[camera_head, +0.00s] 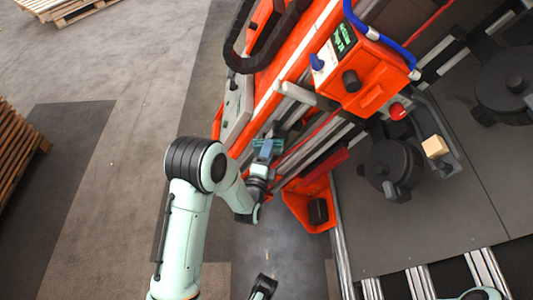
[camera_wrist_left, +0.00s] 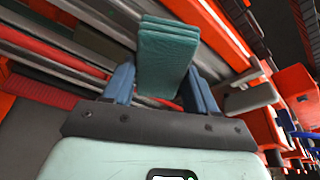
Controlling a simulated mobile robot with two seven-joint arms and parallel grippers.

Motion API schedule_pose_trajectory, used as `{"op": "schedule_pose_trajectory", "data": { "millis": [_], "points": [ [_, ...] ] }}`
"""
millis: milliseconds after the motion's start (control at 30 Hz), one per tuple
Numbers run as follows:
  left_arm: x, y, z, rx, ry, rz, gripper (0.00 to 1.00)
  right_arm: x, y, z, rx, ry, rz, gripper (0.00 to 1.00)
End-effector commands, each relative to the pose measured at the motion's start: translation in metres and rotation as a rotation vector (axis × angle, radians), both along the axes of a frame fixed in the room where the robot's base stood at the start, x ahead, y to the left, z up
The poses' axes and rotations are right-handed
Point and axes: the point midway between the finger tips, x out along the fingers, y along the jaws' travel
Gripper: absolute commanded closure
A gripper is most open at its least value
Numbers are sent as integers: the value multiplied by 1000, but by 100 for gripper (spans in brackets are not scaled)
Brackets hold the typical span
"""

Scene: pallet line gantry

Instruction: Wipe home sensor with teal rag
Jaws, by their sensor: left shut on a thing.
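My left gripper (camera_head: 264,160) is shut on the teal rag (camera_wrist_left: 165,55). In the left wrist view the rag is a folded pad between the two blue fingers, sticking out past their tips. In the head view the rag (camera_head: 272,144) is small and partly hidden by the gripper, beside the rails of the orange gantry. I cannot pick out the home sensor with certainty; the rag may cover part of what lies behind it. A dark piece at the bottom edge of the head view may be my right gripper, but its jaws cannot be made out.
An orange control box (camera_head: 362,75) with a dark knob and blue cable stands above right of the gripper. An orange bin (camera_head: 300,207) sits just below right. Black round units (camera_head: 390,165) and a wooden block (camera_head: 435,147) are farther right. Open floor lies left.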

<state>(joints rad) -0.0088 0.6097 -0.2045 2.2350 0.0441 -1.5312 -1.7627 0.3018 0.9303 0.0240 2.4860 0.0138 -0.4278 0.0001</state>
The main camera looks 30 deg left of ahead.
Motion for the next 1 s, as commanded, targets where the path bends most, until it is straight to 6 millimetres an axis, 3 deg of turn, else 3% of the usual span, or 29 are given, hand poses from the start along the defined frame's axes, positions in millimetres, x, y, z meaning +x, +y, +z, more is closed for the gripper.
{"op": "schedule_pose_trajectory", "data": {
  "millis": [300,1000],
  "points": [
    [12,-24,0,-1,-2,-3,67,-1,0,-7,0,2,0,60],
    [31,-52,-1,0,0,-1,67,-2,0,-14,-1,5,-1,60]
  ]
}}
